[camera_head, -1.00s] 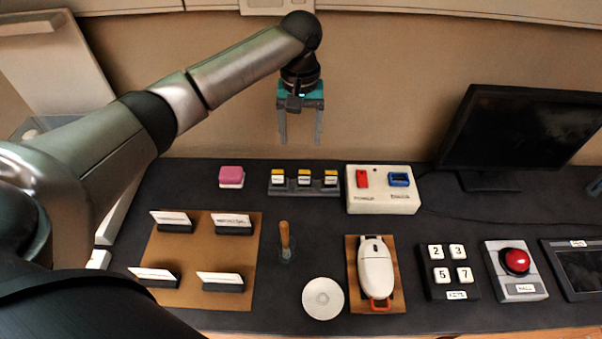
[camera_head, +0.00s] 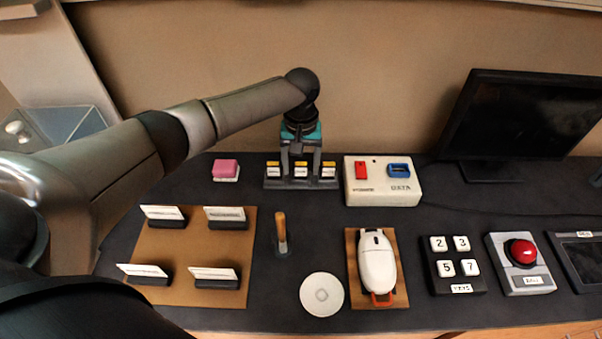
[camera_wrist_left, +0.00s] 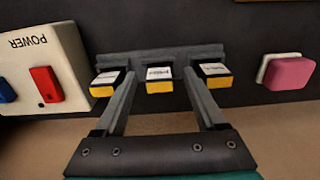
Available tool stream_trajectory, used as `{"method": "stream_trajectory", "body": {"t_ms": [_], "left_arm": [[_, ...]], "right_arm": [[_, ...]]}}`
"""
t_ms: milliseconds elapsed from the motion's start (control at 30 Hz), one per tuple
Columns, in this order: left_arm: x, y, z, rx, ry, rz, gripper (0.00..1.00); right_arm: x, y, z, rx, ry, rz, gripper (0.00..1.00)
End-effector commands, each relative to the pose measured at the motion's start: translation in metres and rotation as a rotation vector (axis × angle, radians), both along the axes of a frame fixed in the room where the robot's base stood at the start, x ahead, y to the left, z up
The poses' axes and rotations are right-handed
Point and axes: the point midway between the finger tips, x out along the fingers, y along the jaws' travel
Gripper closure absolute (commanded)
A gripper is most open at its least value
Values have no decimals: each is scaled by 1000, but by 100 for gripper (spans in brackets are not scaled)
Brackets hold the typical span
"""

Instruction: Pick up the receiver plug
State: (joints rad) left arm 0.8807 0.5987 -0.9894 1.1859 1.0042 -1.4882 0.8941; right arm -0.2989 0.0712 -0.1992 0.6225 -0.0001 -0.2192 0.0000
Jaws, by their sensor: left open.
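Three plugs with yellow tops and white labels stand in a row in a dark rack (camera_head: 301,184) at the back of the table: left (camera_head: 272,168), middle (camera_head: 300,170) and right (camera_head: 328,168). Their labels are too small to read, so I cannot tell which is the receiver plug. My left gripper (camera_head: 301,164) is open and points down over the rack. In the left wrist view its two fingers (camera_wrist_left: 159,72) are either side of the middle plug (camera_wrist_left: 159,86), with gaps to it. I cannot tell if the tips are level with it. My right gripper is not in view.
A white box (camera_head: 382,196) with a red and a blue switch stands close right of the rack. A pink block (camera_head: 226,169) is to its left. A wooden-handled tool (camera_head: 282,232) stands in front. The wall is close behind.

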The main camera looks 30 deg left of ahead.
Motion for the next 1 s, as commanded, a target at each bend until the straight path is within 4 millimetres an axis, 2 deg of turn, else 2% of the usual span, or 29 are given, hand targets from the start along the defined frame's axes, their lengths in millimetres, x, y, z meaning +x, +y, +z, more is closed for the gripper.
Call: {"method": "stream_trajectory", "body": {"t_ms": [167,800,1000], "left_arm": [[0,0,0,0,0,0,28],[0,0,1,0,1,0,98],[0,0,1,0,0,0,100]], "right_arm": [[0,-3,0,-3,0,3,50],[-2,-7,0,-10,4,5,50],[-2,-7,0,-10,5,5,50]]}}
